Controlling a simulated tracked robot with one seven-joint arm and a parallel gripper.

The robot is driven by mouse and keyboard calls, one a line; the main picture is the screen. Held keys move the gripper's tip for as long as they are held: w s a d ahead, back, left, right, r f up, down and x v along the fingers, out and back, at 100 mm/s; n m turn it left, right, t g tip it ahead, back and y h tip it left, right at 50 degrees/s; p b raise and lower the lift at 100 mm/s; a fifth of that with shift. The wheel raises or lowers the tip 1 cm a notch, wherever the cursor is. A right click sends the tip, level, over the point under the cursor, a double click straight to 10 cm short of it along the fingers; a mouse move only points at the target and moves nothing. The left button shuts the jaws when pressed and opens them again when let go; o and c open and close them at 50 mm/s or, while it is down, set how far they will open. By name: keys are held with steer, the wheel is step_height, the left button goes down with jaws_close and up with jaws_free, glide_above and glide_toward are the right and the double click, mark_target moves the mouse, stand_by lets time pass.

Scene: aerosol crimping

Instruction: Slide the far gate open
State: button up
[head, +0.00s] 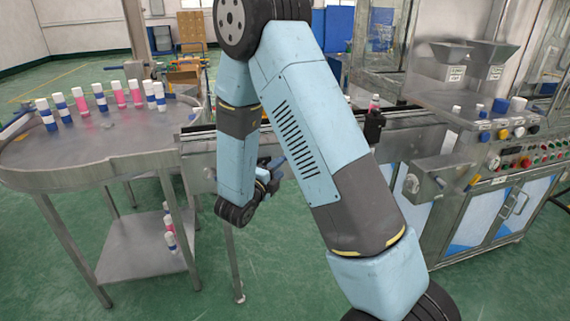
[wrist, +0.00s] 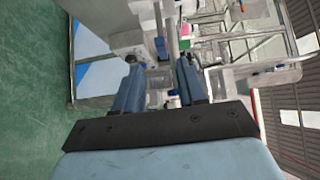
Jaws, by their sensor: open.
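My gripper (wrist: 159,64) is open in the wrist view, its two blue fingers apart with nothing clearly held between them. In the head view my gripper (head: 273,171) shows small beside my arm, in front of the conveyor (head: 415,124), and my arm hides part of it. I cannot make out the far gate for certain in either view. A dark block (head: 374,127) sits on the conveyor's near side, right of my arm, with a pink bottle (head: 374,104) just behind it. My arm covers the middle of the conveyor.
A round steel table (head: 75,150) at the left holds several pink and blue-and-white cans; more stand on its lower shelf (head: 135,246). At the right is a machine cabinet (head: 490,215) with buttons and two hoppers (head: 490,58). Green floor in front is clear.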

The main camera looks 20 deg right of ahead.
steer(key=shift+v, duration=2.75)
